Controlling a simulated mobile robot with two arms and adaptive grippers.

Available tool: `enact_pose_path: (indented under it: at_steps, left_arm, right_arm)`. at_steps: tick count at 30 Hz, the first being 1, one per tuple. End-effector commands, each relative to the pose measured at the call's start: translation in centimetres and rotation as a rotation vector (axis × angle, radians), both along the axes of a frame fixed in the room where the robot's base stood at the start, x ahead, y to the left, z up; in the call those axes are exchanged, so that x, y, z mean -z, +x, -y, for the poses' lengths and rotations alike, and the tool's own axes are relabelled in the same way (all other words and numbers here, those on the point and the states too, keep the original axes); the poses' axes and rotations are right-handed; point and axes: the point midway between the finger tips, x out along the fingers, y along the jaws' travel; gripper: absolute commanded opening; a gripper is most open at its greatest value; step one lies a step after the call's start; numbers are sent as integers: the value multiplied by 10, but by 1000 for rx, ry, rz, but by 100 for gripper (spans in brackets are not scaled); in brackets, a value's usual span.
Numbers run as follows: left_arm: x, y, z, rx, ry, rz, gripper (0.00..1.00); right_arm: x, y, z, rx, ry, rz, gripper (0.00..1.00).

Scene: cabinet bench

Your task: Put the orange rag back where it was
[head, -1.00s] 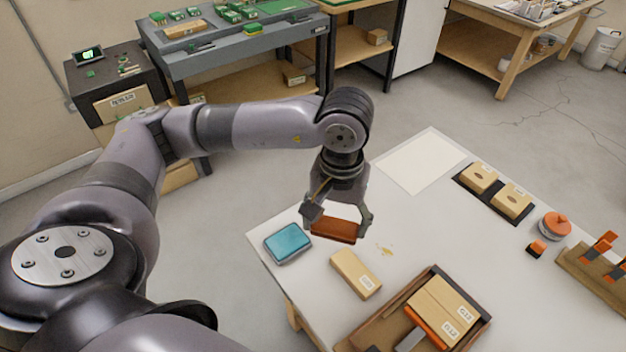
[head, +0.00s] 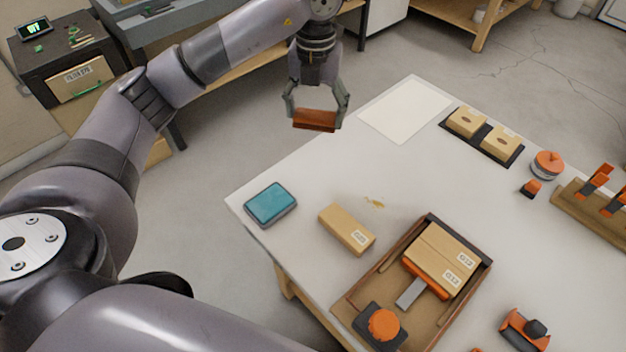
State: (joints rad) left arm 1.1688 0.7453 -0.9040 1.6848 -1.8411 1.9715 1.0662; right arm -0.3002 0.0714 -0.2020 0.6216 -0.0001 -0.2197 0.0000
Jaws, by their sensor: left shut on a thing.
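The orange rag (head: 315,119) is a rust-orange folded piece between the fingers of my left gripper (head: 315,112). The gripper is shut on it and holds it up in the air near the far left edge of the white table (head: 300,185). In the picture it lies left of the white sheet (head: 402,109). My right gripper is not in view.
A blue-topped pad (head: 271,203) and a cardboard box (head: 347,229) stand at the table's left. A tray (head: 355,293) holds boxes and an orange-knobbed tool. A black holder with two boxes (head: 484,136) stands at the back. A yellowish smear (head: 374,202) marks the tabletop.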

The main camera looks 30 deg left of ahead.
Motion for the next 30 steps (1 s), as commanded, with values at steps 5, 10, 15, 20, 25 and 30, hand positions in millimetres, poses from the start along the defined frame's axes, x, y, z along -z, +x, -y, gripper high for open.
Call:
enact_pose_path:
  at_steps: [5,10,15,20,25,30]
  left_arm:
    - [6,14,-10,-496,-1,-1,49]
    - [8,22,-16,-812,0,0,49]
    - [12,24,-17,-943,0,-2,49]
    - [45,23,-17,-958,2,-8,49]
    - [91,23,-17,-956,1,-8,49]
    - [131,23,-19,-957,3,-5,49]
  right_arm:
    - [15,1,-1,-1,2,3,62]
    - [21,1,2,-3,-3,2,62]
    - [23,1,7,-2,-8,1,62]
    - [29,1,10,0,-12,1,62]
    - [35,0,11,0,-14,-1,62]
    - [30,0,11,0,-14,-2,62]
